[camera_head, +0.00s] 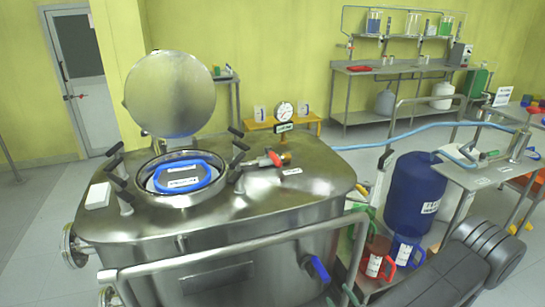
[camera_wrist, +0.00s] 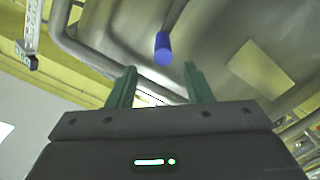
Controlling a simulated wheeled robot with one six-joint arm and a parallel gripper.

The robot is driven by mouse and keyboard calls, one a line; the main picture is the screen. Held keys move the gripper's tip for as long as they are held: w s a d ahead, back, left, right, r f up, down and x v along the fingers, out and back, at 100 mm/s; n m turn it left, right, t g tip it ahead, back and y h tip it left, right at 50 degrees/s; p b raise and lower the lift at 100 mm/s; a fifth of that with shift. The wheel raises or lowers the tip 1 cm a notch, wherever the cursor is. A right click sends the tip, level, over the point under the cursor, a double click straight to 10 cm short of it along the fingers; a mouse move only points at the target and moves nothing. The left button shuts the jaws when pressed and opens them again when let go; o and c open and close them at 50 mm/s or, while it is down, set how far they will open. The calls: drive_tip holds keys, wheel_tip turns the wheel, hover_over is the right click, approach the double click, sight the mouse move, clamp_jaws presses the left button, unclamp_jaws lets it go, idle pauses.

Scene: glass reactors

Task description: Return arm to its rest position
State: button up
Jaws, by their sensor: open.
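My gripper (camera_wrist: 158,72) shows in the wrist view with two green fingers standing apart and nothing between their tips. Beyond the tips hangs a blue handle (camera_wrist: 162,48), apart from the fingers as far as I can tell. In the head view a similar blue valve handle (camera_head: 318,268) sits on the front of the steel reactor (camera_head: 270,215). My dark arm (camera_head: 455,275) reaches in from the lower right of the head view. I cannot make out my gripper clearly there.
The reactor's round lid (camera_head: 170,95) stands open over a blue-rimmed opening (camera_head: 182,176). A steel rail (camera_head: 240,243) runs along its front. A blue drum (camera_head: 414,197) and red and blue jugs (camera_head: 375,258) stand right of it. Floor is clear at left.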

sight(323, 270)
drive_tip(key=x, duration=1)
drive_tip(key=shift+w+a, duration=0.15)
drive_tip(key=shift+w, duration=0.25)
